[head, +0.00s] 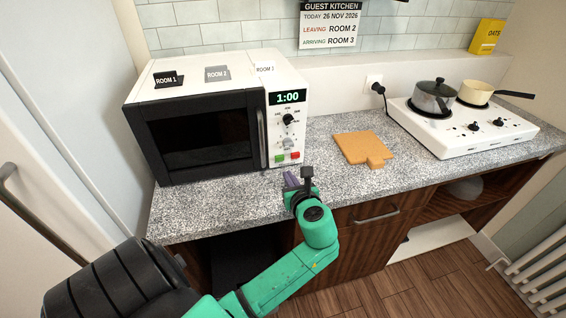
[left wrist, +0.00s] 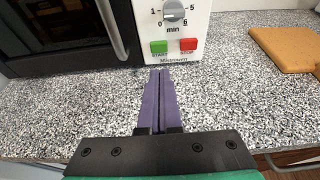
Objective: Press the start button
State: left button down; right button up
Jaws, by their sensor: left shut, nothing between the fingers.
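The microwave (head: 196,121) stands on the counter at the left, its door shut and its display reading 1:00. Its green start button (head: 280,159) is low on the control panel, left of the red stop button (head: 295,155). In the left wrist view the green start button (left wrist: 159,47) is labelled START, and the red stop button (left wrist: 188,44) is beside it. My left gripper (head: 291,180) is shut and empty, in front of the panel. In the left wrist view its purple fingers (left wrist: 159,72) point at the panel's lower edge, just below the start button, apparently not touching it. My right gripper is out of view.
A wooden board (head: 362,148) lies on the speckled counter (head: 225,209) right of the microwave. A white hob (head: 470,128) with a lidded pot (head: 434,97) and a cream pan (head: 474,93) stands further right. Room cards lie on the microwave's top.

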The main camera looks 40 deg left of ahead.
aim_at(280, 160)
pick_arm(q)
jog(key=x, duration=0.4)
jog(key=r+p+x, duration=0.1)
jog(key=x, duration=0.1)
jog(key=shift+w+a+f, duration=0.1)
jog(key=shift+w+a, duration=0.15)
jog(key=shift+a, duration=0.15)
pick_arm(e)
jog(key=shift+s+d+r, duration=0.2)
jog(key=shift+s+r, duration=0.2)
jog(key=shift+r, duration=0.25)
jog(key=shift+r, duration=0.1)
